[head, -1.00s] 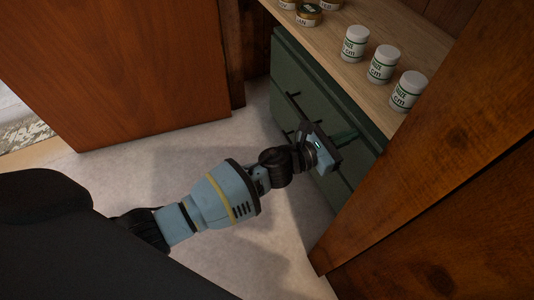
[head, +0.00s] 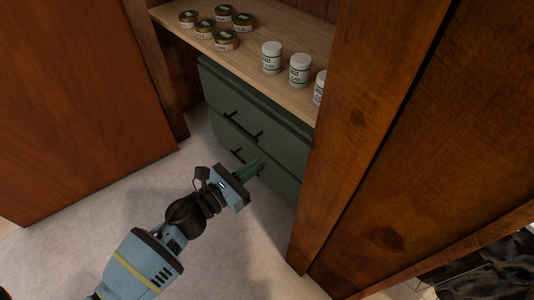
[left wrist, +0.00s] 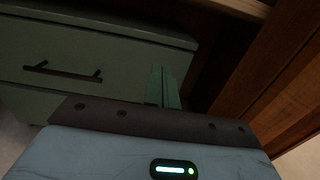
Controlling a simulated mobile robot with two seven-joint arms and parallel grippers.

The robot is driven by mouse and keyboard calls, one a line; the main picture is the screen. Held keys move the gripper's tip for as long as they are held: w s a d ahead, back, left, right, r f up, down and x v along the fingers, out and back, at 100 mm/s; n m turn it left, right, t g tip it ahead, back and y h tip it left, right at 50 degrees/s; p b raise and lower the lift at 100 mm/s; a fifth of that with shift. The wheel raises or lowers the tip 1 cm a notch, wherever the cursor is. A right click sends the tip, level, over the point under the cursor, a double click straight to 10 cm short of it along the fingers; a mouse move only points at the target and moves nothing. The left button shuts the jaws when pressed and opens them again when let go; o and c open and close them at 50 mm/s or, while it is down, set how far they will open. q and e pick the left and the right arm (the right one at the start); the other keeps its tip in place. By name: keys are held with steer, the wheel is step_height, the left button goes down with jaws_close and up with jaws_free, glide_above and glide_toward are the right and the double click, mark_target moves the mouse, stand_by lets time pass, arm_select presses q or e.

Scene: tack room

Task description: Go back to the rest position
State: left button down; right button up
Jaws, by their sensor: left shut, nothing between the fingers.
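My left gripper (head: 250,169) is shut and empty, its green fingers together. In the head view it is in front of the green drawer cabinet (head: 225,92), by the lower drawers. In the left wrist view the shut fingers (left wrist: 161,88) point toward the cabinet (left wrist: 110,48), right of a dark bar handle (left wrist: 62,74). I cannot tell exactly how far the fingertips are from the drawer fronts. The drawers that show look closed. My right gripper is not in view.
A wooden shelf top (head: 285,25) above the cabinet holds several white jars (head: 271,57) and several brown-lidded tins (head: 226,40). A wooden panel (head: 365,130) stands close on the right, a wooden door (head: 75,100) on the left. Pale floor (head: 60,240) between is clear.

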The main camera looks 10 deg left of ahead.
arm_select(q)
steer(key=shift+v, duration=0.9)
